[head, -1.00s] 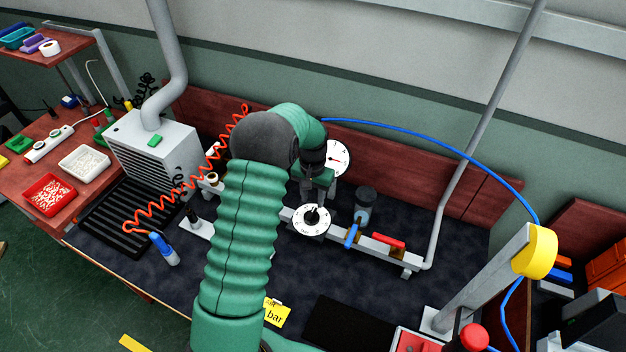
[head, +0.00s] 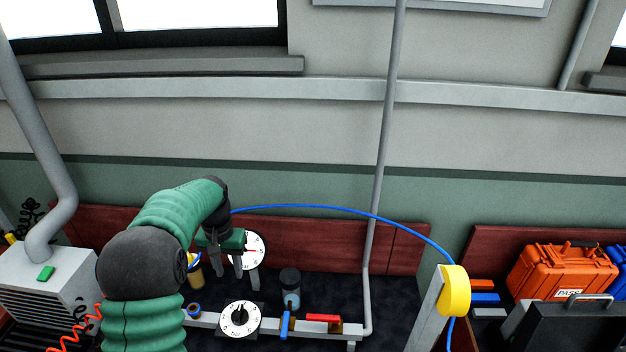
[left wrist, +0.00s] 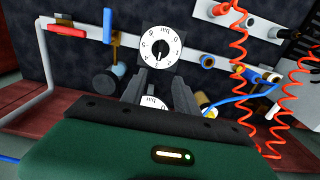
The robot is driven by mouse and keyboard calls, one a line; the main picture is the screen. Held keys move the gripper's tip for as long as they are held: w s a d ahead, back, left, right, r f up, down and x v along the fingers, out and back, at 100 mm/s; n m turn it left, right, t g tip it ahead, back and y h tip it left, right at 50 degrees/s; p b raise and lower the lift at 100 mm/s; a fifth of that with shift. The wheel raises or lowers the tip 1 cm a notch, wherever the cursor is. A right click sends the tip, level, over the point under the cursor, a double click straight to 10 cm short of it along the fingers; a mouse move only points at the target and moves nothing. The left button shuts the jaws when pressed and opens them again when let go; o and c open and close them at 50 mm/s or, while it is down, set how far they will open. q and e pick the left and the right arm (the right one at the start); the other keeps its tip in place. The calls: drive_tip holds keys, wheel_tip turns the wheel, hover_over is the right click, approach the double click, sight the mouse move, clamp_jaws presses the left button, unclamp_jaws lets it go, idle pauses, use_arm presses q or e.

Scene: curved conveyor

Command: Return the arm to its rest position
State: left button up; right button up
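My left arm comes in from the left in the head view. Its gripper (head: 227,272) hangs in front of the upright white gauge (head: 256,251) and behind the white dial (head: 240,312). In the left wrist view, the two dark fingers of the gripper (left wrist: 160,82) stand apart with nothing between them. The dial (left wrist: 162,48) shows beyond the fingertips, and part of the gauge (left wrist: 153,102) shows between the fingers. My right gripper is not in view.
A pipe rail (head: 205,319) with a blue lever (head: 284,325) and red handle (head: 323,318) runs along the bench. A blue hose (head: 330,207) arcs to a yellow disc (head: 456,290) on a post. A grey box (head: 60,280) stands left; an orange case (head: 552,272) sits right.

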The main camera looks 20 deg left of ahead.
use_arm(q)
drive_tip(key=s+d+f+m+t, duration=0.1)
drive_tip(key=s+d+f, duration=0.1)
drive_tip(key=s+d, duration=0.5)
drive_tip(key=s+d+f+m+t, duration=0.1)
drive_tip(key=s+d+f+m, duration=0.1)
drive_tip(key=s+d, duration=0.6)
drive_tip(key=d, duration=0.7)
drive_tip(key=shift+d+f+m+t, duration=0.15)
drive_tip(key=shift+f+m+t, duration=0.1)
drive_tip(key=shift+m+t, duration=0.05)
drive_tip(key=shift+s+d, duration=0.1)
drive_tip(key=shift+d, duration=0.2)
